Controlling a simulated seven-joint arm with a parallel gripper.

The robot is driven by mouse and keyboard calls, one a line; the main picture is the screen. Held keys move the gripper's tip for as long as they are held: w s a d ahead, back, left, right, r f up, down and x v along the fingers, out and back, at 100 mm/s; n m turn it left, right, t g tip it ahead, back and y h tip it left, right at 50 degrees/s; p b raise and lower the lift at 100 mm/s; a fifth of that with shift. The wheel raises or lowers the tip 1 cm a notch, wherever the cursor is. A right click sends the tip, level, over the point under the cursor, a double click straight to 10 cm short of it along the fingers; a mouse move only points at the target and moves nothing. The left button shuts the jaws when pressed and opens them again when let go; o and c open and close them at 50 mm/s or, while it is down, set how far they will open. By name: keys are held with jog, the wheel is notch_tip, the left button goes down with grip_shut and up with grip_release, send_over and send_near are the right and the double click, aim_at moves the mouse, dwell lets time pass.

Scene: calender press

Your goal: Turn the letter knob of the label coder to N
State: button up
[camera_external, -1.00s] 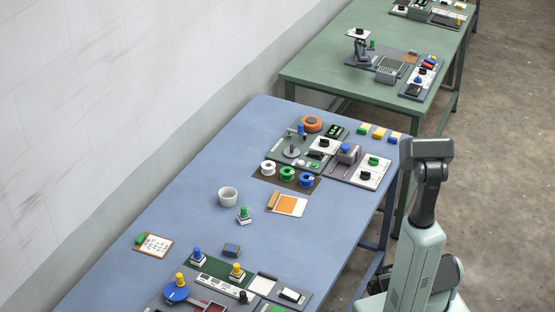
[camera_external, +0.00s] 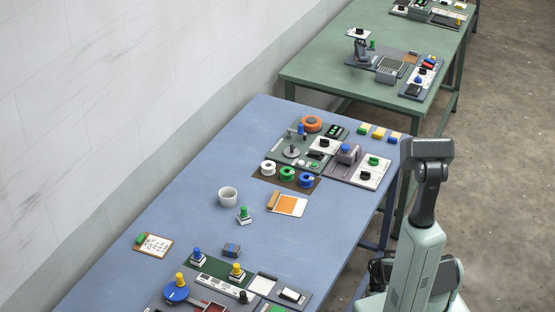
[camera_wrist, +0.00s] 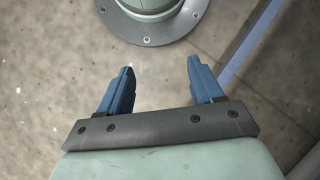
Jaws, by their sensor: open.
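My gripper (camera_wrist: 160,78) is open and empty in the wrist view, its two blue fingers apart above the speckled floor. In the external view it is mostly hidden by my arm, beside the blue table. White plates with black knobs stand at the table's far end: one black knob (camera_external: 323,144) on the green board, another (camera_external: 366,175) on the plate at the right edge. I cannot tell which is the letter knob of the label coder; letters are too small to read. My gripper is apart from both.
The blue table (camera_external: 190,190) also bears three spools (camera_external: 287,174), a white cup (camera_external: 228,196), a green-topped stamp (camera_external: 244,214) and a nearer board with a blue-and-yellow knob (camera_external: 176,289). A green table (camera_external: 325,72) stands beyond. The blue table's left middle is clear.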

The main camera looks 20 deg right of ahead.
jog(key=w+d+r+t, duration=0.1)
jog(key=w+d+r, duration=0.15)
jog(key=w, duration=0.35)
jog(key=w+d+r+t, duration=0.1)
jog(key=w+d+r, duration=0.1)
jog(key=w+r, duration=0.3)
jog(key=w+d+r+t+y, duration=0.1)
jog(key=w+d+r, duration=0.45)
jog(key=r, duration=0.25)
jog(key=w+d+r+t, duration=0.1)
jog(key=w+d+r, duration=0.3)
jog(key=w+r, duration=0.3)
jog(key=w+d+r+t+y, duration=0.15)
jog(key=w+d+r, duration=0.35)
jog(key=r, duration=0.5)
notch_tip(320, 180, up, 25)
jog(key=n+t, duration=0.4)
jog(key=n, duration=0.5)
send_over(366, 172)
jog(key=s+d, duration=0.4)
jog(key=shift+g, duration=0.25)
jog(key=x, duration=1.3)
jog(key=shift+w+f, duration=0.15)
jog(key=shift+f, duration=0.05)
jog(key=c, duration=1)
